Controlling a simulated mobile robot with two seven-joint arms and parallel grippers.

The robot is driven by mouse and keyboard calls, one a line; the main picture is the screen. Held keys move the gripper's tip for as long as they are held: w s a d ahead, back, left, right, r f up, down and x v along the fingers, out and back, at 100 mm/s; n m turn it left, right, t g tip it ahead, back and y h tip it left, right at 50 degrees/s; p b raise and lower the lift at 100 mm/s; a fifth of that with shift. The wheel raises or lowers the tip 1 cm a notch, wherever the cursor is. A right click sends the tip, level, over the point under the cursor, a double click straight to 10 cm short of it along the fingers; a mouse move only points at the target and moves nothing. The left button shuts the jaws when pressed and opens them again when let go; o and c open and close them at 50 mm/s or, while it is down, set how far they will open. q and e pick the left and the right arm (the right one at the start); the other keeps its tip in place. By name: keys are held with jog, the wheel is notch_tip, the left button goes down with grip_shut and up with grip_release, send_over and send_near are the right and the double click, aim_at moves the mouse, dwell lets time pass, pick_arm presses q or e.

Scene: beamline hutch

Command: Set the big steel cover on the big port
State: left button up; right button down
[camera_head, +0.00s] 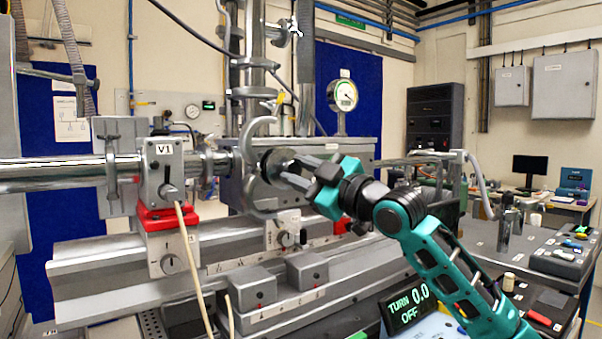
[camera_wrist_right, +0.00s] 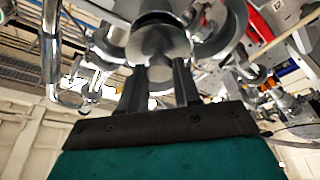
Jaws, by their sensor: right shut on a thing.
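My right gripper (camera_head: 288,172) reaches in from the right and is shut on the big steel cover (camera_head: 277,163), a shiny round piece at its fingertips. In the right wrist view, the cover (camera_wrist_right: 158,45) sits between the tips of my two dark fingers (camera_wrist_right: 158,75). The cover is held on edge at the front of the grey steel chamber (camera_head: 340,150). The big port is mostly hidden behind the cover and fingers; I cannot tell whether they touch. My left gripper is not in view.
A curved open clamp arm (camera_head: 262,127) stands up close to the cover. A steel beam pipe (camera_head: 60,172) with valve V1 (camera_head: 165,170) lies to the left. A dial gauge (camera_head: 342,95) stands above the chamber. A display (camera_head: 408,307) reads "TURN 0.0 OFF" below my right arm.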

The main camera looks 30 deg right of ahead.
jog(key=shift+w+p, duration=0.35)
jog(key=shift+w, duration=0.15)
dwell(0.3)
jog(key=c, duration=0.7)
grip_release()
jog(key=b+v, duration=0.3)
jog(key=v, duration=1)
jog(key=shift+s, duration=0.1)
